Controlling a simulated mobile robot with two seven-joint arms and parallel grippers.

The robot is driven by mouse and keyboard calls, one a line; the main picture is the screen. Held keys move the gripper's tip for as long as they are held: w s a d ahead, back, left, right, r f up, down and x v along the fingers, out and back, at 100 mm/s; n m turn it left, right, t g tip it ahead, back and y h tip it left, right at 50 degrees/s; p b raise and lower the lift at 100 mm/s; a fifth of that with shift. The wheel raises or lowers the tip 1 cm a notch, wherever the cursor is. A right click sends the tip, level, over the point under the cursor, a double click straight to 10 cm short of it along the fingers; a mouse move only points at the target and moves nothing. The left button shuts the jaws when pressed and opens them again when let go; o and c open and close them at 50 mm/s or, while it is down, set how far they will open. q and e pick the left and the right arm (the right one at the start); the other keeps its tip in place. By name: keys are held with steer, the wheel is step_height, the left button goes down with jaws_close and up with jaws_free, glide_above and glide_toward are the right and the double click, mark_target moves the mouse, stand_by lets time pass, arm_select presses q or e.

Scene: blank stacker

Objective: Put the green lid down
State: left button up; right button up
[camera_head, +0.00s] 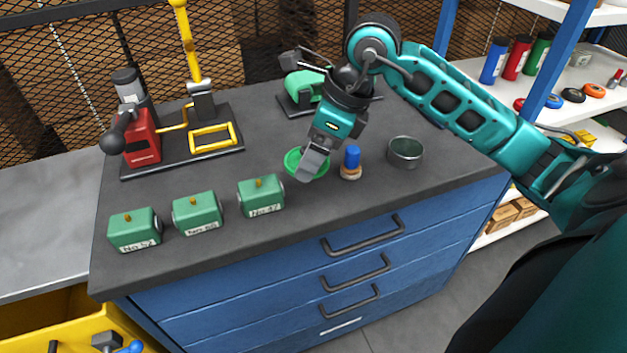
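The green lid (291,157) is a small bright green round piece over the grey bench top, near the middle of the view. My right gripper (311,170) reaches in from the right and points down at the lid. Its grey fingers look close together on the lid and hide its right part. Whether the lid touches the bench top is hard to tell. My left gripper is not in view.
A blue-topped stamp (351,163) stands just right of the lid, and an open grey metal tin (405,152) is further right. Several green labelled blocks (261,196) line the front left. A red machine (142,140) with a yellow lever stands behind them. The bench top (345,210) is clear in front.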

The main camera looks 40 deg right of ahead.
mark_target(306, 191)
step_height(306, 191, down, 7)
steer(key=shift+r, duration=0.15)
steer(key=shift+b, duration=0.3)
